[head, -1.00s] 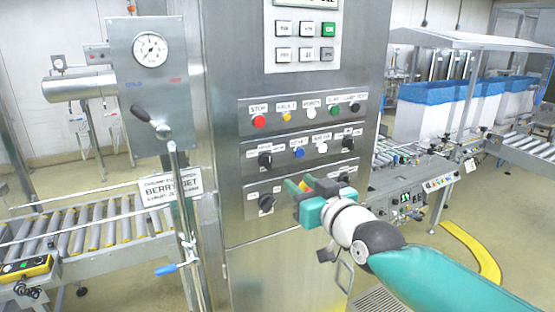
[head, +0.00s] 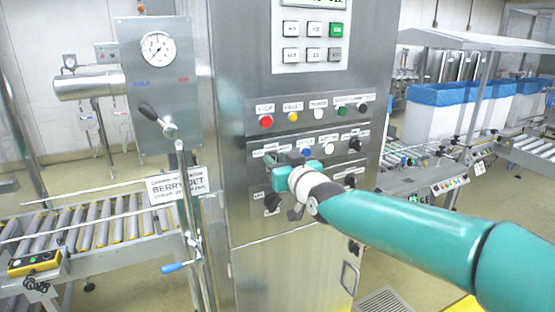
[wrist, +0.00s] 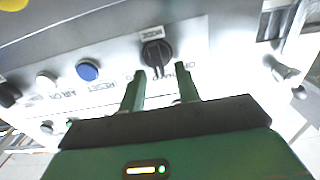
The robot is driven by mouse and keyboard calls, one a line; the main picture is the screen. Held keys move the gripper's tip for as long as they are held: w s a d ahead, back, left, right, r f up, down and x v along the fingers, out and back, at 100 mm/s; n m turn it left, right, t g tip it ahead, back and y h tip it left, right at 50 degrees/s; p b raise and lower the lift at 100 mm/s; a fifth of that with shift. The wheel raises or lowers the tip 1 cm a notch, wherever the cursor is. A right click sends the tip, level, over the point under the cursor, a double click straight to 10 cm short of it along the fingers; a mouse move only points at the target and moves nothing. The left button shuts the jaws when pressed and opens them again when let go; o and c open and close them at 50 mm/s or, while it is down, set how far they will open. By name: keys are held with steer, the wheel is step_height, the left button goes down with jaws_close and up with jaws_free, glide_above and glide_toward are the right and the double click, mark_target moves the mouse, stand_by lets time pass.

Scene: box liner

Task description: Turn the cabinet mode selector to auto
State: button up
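The mode selector (wrist: 157,53) is a black knob on a pale panel strip; its label appears upside down in the wrist view. In the head view my gripper (head: 272,168) is in front of the left end of the cabinet's second control row and hides most of the selector there. I cannot read which position the knob points to.
The steel cabinet (head: 290,260) has a top row with a red stop button (head: 266,121) and other buttons. A blue button (wrist: 88,70) and white button (wrist: 46,84) neighbour the selector. Another black knob (head: 272,202) is below. A lever panel (head: 160,90) and roller conveyor (head: 85,232) stand left.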

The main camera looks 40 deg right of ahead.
steer(key=shift+w+d, duration=0.1)
steer(key=shift+w, duration=0.25)
steer(key=shift+c, duration=0.4)
steer(key=c, duration=0.5)
steer(key=shift+m, duration=0.3)
steer(key=m, duration=0.4)
steer(key=shift+d, duration=0.3)
steer(key=shift+s+d+f+m, duration=0.1)
steer(key=shift+d+f+m, duration=0.05)
steer(key=shift+m, duration=0.95)
steer(key=shift+s+d+f+m, duration=0.1)
steer(key=shift+d+m, duration=0.05)
steer(key=shift+m, duration=0.95)
